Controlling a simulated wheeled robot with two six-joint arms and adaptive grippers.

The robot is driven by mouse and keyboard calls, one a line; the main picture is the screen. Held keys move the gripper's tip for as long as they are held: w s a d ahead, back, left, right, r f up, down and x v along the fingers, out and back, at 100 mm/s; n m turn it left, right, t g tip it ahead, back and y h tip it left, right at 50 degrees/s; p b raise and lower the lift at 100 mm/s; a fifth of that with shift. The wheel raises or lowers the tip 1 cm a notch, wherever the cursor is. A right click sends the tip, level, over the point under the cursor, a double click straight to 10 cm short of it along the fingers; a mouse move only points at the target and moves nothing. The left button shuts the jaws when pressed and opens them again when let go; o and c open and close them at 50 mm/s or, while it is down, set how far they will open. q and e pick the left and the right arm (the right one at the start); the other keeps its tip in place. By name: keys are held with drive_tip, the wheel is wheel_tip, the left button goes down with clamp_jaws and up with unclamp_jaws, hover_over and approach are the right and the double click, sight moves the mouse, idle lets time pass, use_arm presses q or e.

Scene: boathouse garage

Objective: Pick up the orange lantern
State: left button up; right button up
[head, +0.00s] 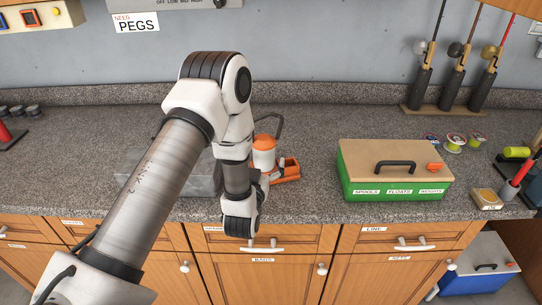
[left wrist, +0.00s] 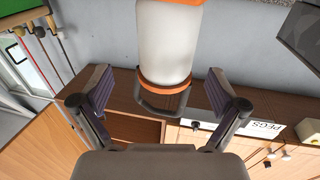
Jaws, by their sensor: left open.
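The orange lantern (head: 264,158) has a pale body with orange bands and a dark handle. It stands on the grey speckled counter, partly hidden behind my left arm in the head view. In the left wrist view, the lantern (left wrist: 168,45) appears upside down, its pale body, orange band and grey handle lying between the two finger directions. My left gripper (left wrist: 159,88) is open, with a finger on each side of the lantern and gaps showing. I cannot tell whether the lantern is fully between the fingertips. My right gripper is not in view.
A green box (head: 398,190) with a wooden lid stands to the right. Bare counter (head: 320,130) lies between. Fishing rods (head: 457,80) stand at the back right.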

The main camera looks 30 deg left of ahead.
use_arm(q)
drive_tip(key=shift+w+a+r+p, duration=0.2)
drive_tip(key=shift+w+a+p, duration=0.25)
drive_tip(key=shift+w, duration=0.15)
drive_tip(key=shift+w+a+r+p, duration=0.15)
drive_tip(key=shift+w+a+p, duration=0.2)
drive_tip(key=shift+w+p, duration=0.15)
drive_tip(key=shift+w+a+f, duration=0.3)
drive_tip(key=shift+w, duration=0.3)
drive_tip(key=shift+w+a+f, duration=0.3)
drive_tip(key=shift+w, duration=0.3)
drive_tip(key=shift+d+r, duration=0.1)
drive_tip(key=shift+d, duration=0.1)
drive_tip(key=shift+c, duration=0.3)
drive_tip(key=shift+s+d+r, duration=0.1)
drive_tip(key=shift+s, duration=0.05)
drive_tip(key=c, duration=1.6)
